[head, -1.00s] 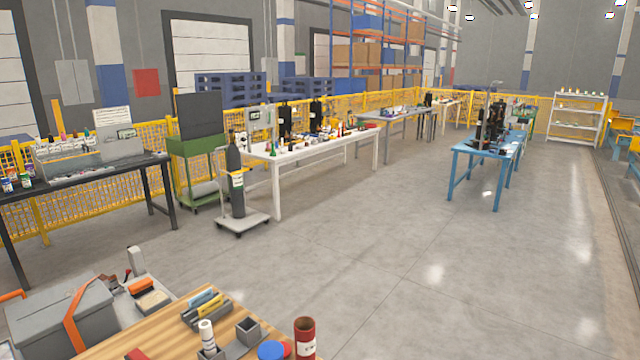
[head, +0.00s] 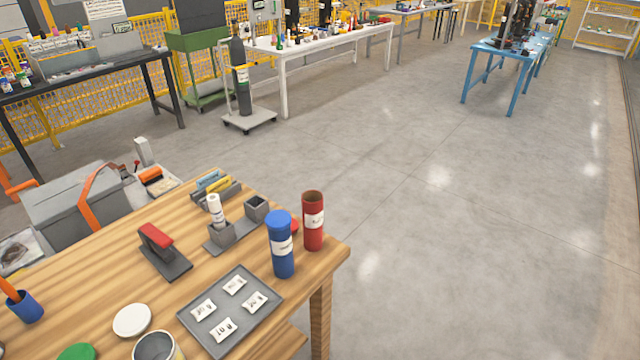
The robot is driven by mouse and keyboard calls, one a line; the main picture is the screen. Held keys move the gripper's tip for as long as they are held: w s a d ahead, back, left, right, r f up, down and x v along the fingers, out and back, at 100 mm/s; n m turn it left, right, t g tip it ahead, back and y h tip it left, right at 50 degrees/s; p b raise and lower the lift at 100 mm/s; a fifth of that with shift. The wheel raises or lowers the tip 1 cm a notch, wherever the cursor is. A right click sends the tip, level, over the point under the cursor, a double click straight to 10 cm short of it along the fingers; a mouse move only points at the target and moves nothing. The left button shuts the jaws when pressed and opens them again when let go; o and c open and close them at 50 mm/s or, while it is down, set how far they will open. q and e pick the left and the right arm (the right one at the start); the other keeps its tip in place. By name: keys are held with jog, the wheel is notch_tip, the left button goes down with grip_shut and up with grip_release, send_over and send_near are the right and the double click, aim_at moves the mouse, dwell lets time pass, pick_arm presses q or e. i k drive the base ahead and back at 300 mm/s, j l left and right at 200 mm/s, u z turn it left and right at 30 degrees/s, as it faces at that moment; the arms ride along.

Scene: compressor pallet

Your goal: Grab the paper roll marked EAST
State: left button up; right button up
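A dark grey tray (head: 188,321) lies on the wooden table. In it are several small white paper pieces with dark lettering, such as one at the tray's upper middle (head: 234,285). A white roll-shaped item (head: 215,208) stands upright in a grey holder (head: 222,234) farther back. The markings are too small to read, so I cannot tell which piece says EAST. Neither of my grippers is in view.
A blue capped tube (head: 282,250) and an open red tube (head: 313,225) stand at the table's right corner. A red-topped stapler-like tool (head: 160,250), white lid (head: 132,320), open can (head: 156,347) and blue cup (head: 24,306) are nearby. The floor to the right is clear.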

aim_at(213, 201)
jog(key=l+u, duration=0.15)
jog(key=u, duration=0.2)
jog(key=l+u, duration=0.15)
jog(key=u, duration=0.2)
jog(key=l+u, duration=0.15)
jog(key=u, duration=0.2)
jog(key=l+u, duration=0.15)
jog(key=l, duration=0.3)
jog(key=k+l+u, duration=0.1)
jog(key=l, duration=0.35)
jog(key=k+l+u, duration=0.15)
jog(key=l, duration=0.3)
jog(key=k+l+u, duration=0.15)
jog(key=l, duration=0.3)
jog(key=l+u, duration=0.1)
jog(key=l, duration=0.35)
jog(key=k+l, duration=0.1)
jog(key=l, duration=0.15)
jog(key=k+l, duration=0.1)
jog(key=l, duration=0.15)
jog(key=i+j, duration=0.75)
jog(key=i, duration=0.2)
jog(key=j+z, duration=0.2)
jog(key=j, duration=0.15)
jog(key=k, duration=0.05)
